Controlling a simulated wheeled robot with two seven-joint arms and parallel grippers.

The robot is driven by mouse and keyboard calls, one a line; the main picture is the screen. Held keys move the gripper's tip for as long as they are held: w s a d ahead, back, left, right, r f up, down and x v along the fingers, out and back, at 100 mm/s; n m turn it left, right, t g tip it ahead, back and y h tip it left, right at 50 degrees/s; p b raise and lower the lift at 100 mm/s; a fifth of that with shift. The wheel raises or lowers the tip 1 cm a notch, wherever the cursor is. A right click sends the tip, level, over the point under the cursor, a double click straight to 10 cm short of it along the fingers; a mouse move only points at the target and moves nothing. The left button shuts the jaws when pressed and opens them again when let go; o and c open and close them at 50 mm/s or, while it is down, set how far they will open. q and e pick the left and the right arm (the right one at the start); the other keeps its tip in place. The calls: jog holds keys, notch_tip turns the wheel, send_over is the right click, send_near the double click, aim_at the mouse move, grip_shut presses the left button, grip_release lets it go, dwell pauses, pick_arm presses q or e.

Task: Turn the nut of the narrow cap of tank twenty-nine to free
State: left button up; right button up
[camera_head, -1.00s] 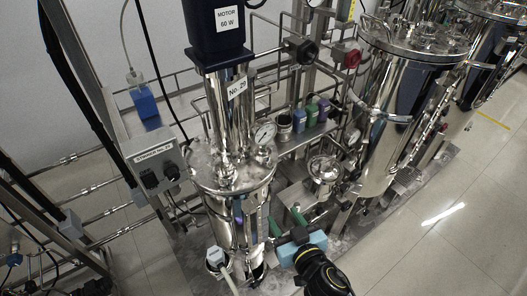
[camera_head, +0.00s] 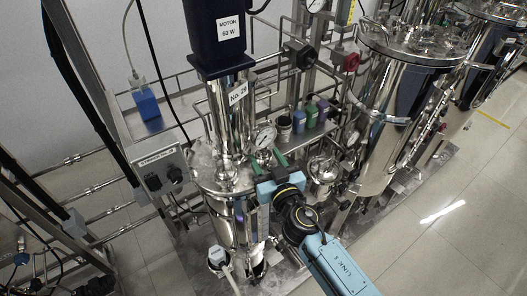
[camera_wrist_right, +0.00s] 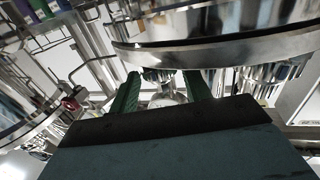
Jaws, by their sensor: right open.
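Tank twenty-nine is the steel vessel (camera_head: 232,226) under the motor, with the label "No. 29" (camera_head: 238,93) on its column. Its lid (camera_head: 208,178) carries a pressure gauge (camera_head: 264,137) and small fittings. My right gripper (camera_head: 267,160) is open, its green fingers at the lid's right edge, just below the gauge. I cannot clearly make out the narrow cap or its nut in the head view; the fingers cover that spot. In the right wrist view, the open fingers (camera_wrist_right: 162,78) stand apart beside a large steel rim (camera_wrist_right: 220,48), with a small fitting (camera_wrist_right: 158,75) showing between their tips. My left gripper is not in view.
The black motor (camera_head: 222,30) stands above the lid. A stirrer control box (camera_head: 160,168) is at left. Blue, green and purple bottles (camera_head: 311,115) sit on a shelf behind. A smaller steel vessel (camera_head: 323,169) and a large tank (camera_head: 392,120) stand right. Floor at right is clear.

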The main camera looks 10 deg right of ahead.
jog(key=shift+w+a, duration=0.2)
jog(key=shift+w, duration=0.95)
jog(key=c, duration=0.7)
